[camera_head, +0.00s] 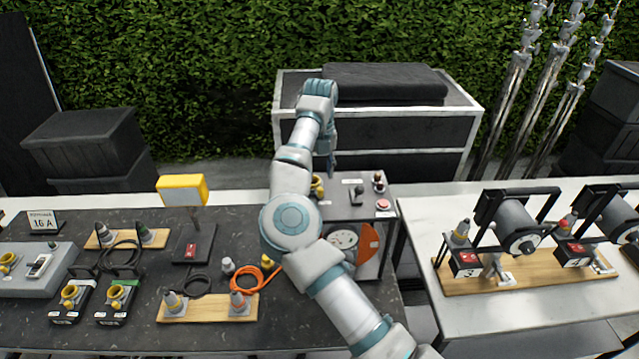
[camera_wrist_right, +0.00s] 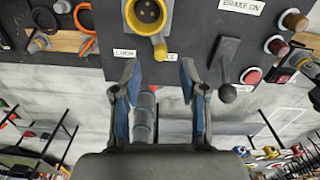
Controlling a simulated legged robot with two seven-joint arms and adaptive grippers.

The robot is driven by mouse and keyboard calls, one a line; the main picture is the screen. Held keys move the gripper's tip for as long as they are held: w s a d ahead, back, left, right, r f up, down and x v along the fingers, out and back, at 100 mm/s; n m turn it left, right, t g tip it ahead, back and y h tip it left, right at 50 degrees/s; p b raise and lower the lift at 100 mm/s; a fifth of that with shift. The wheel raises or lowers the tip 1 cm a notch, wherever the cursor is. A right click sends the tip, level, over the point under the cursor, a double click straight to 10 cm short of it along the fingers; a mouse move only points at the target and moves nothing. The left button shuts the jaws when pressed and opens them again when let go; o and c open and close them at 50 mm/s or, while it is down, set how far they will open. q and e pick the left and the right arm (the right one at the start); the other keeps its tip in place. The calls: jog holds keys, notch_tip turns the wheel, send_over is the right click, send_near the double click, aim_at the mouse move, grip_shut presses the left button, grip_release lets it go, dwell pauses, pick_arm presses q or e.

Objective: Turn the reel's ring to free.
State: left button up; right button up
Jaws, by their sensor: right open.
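A grey panel box (camera_head: 345,205) stands at mid-picture in the head view, partly behind my right arm. A yellow ring (camera_wrist_right: 150,18) surrounds a dark round socket on the panel; in the head view it is a small yellow piece (camera_head: 317,187). A yellow lug points down toward my gripper in the wrist view. A "LOCK" label (camera_wrist_right: 124,53) is left of the lug; a label right of it is partly hidden. My right gripper (camera_wrist_right: 159,70) is open and empty, its fingertips just short of the ring. My left gripper is out of view.
A round dial and orange plate (camera_head: 369,243) sit below. Cable drums (camera_head: 515,226) stand right; connectors and cables (camera_head: 240,290) lie left.

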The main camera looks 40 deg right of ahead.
notch_tip(320, 180, up, 6)
jog(key=shift+w+r, duration=0.1)
dwell(0.5)
